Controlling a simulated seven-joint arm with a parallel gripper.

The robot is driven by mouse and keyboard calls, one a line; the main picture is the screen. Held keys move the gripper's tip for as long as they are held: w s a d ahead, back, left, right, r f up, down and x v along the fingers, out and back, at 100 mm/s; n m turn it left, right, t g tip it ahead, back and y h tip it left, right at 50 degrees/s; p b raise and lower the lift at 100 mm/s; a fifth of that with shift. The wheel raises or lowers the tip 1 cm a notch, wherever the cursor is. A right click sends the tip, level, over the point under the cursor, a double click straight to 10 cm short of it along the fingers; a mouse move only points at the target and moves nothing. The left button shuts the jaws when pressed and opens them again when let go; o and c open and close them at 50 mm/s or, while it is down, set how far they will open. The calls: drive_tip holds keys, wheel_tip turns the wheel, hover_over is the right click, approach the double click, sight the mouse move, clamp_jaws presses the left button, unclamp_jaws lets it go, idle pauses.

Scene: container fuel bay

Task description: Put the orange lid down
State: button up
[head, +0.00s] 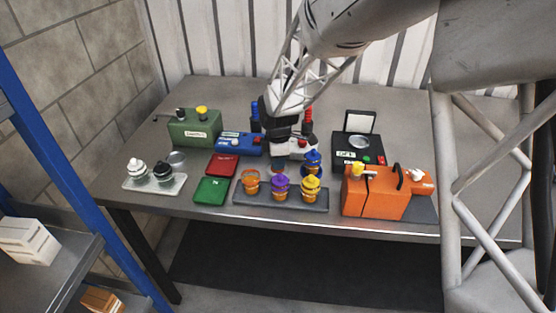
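My gripper (284,155) points down over the middle of the table, just behind a row of jars. Its fingertips are small and partly hidden, so I cannot tell whether they are open or what is between them. I cannot make out the orange lid as a separate piece. A jar with an orange rim (250,181) stands at the left end of a dark grey rack and looks open on top. Beside it stand a jar with a purple lid (280,187) and a jar with a yellow lid (311,188). A blue-lidded jar (313,160) stands behind them, right of my gripper.
The dark grey rack (296,205) lies near the front edge. Red (222,164) and green (211,190) pads lie left of it. An orange machine (374,195) stands right, a black box (350,149) behind it. A green box (195,130) and pale tray (137,184) are left.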

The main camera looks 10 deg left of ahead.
drive_tip(key=o, duration=0.5)
drive_tip(key=shift+c, duration=0.2)
drive_tip(key=shift+r, duration=0.15)
wheel_tip(320, 180, up, 12)
idle(0.4)
idle(0.4)
idle(0.3)
